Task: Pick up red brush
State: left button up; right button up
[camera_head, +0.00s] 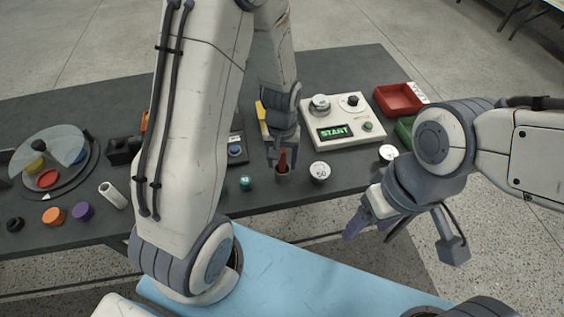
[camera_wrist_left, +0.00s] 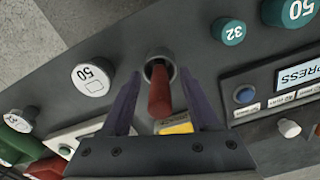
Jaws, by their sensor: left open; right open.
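The red brush (camera_head: 283,159) stands in a small grey cup (camera_head: 282,175) near the front edge of the dark table. In the left wrist view the red brush (camera_wrist_left: 159,92) sticks out of the round grey cup (camera_wrist_left: 158,66). My left gripper (camera_head: 283,155) is over the cup, and in its wrist view the open fingers (camera_wrist_left: 160,95) are on either side of the brush, with gaps visible. My right gripper (camera_head: 400,232) is open and empty, off the table's front edge at the right.
A white weight marked 50 (camera_head: 320,171) stands right of the cup, and a small teal weight (camera_head: 246,183) left of it. A scale showing START (camera_head: 345,122) is behind. A red bin (camera_head: 400,98) lies at the far right.

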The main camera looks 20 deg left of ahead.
pick_arm(q)
grip_shut()
jog(key=shift+r, duration=0.15)
jog(key=shift+r, duration=0.3)
notch_tip(320, 180, up, 4)
jog(key=shift+d+f, duration=0.15)
jog(key=shift+f, duration=0.05)
jog(key=s+d+r, duration=0.3)
jog(key=d+r, duration=0.3)
jog(key=d, duration=0.5)
jog(key=shift+s+r+b, duration=0.15)
jog(key=shift+r+b, duration=0.1)
jog(key=shift+b, duration=0.2)
